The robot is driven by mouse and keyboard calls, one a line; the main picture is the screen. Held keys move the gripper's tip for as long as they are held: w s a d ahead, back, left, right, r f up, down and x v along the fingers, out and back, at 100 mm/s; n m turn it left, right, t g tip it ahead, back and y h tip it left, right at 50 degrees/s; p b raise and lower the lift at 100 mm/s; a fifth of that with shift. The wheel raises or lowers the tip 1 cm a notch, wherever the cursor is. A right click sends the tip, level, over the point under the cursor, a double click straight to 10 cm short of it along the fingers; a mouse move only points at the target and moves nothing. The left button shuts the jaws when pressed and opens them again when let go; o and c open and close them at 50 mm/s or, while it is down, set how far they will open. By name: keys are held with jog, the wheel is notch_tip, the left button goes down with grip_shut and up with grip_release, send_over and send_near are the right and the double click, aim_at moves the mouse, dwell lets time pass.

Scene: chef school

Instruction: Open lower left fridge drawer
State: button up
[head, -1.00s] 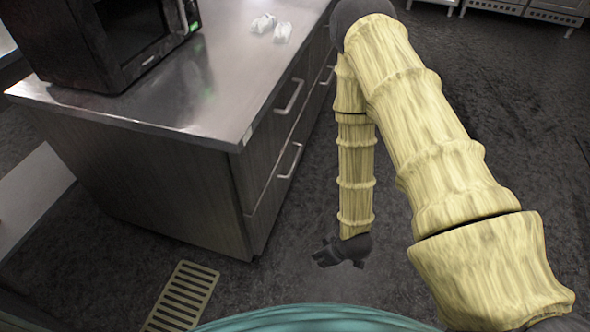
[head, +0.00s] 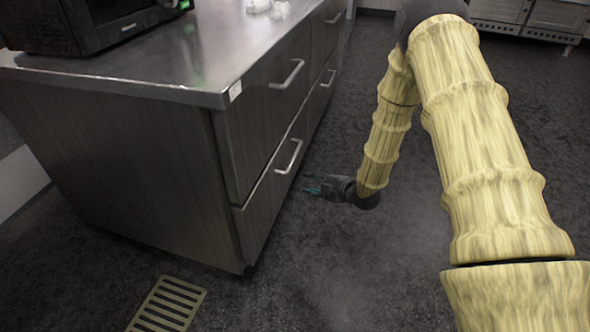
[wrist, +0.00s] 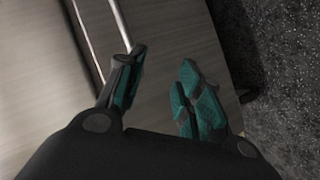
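The lower left drawer (head: 265,199) is the near lower front on the long side of a dark wood-grain counter unit, and it looks shut. Its silver bar handle (head: 290,157) sits near the drawer's top edge. My gripper (head: 308,187) is low beside the drawer, pointing left at its front, below and slightly right of the handle in the head view. In the wrist view my gripper (wrist: 160,68) has its two teal-padded fingers apart with nothing between them. The drawer front (wrist: 172,35) fills the space ahead. A pale strip at upper left may be the handle or an edge.
An upper drawer with a handle (head: 288,75) is above, and more drawers continue farther back. The steel countertop (head: 190,60) holds a black microwave (head: 85,22) and small white items (head: 268,7). A floor grate (head: 168,305) lies in front.

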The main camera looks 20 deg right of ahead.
aim_at(295, 154)
jog(key=w+d+n+t+y+b, duration=0.2)
jog(key=w+d+n+b, duration=0.2)
jog(key=w+n+b, duration=0.35)
jog(key=shift+y, duration=0.3)
jog(key=shift+r+b+x, duration=0.2)
jog(key=shift+b+x, duration=0.75)
jog(key=shift+x, duration=0.85)
jog(key=shift+r+b+x, duration=0.2)
jog(key=shift+b+x, duration=0.7)
jog(key=shift+x, duration=0.85)
jog(key=shift+r+b+x, duration=0.2)
jog(key=shift+b+x, duration=0.75)
jog(key=shift+x, duration=0.85)
jog(key=shift+w+d, duration=0.1)
jog(key=shift+w, duration=0.05)
grip_shut()
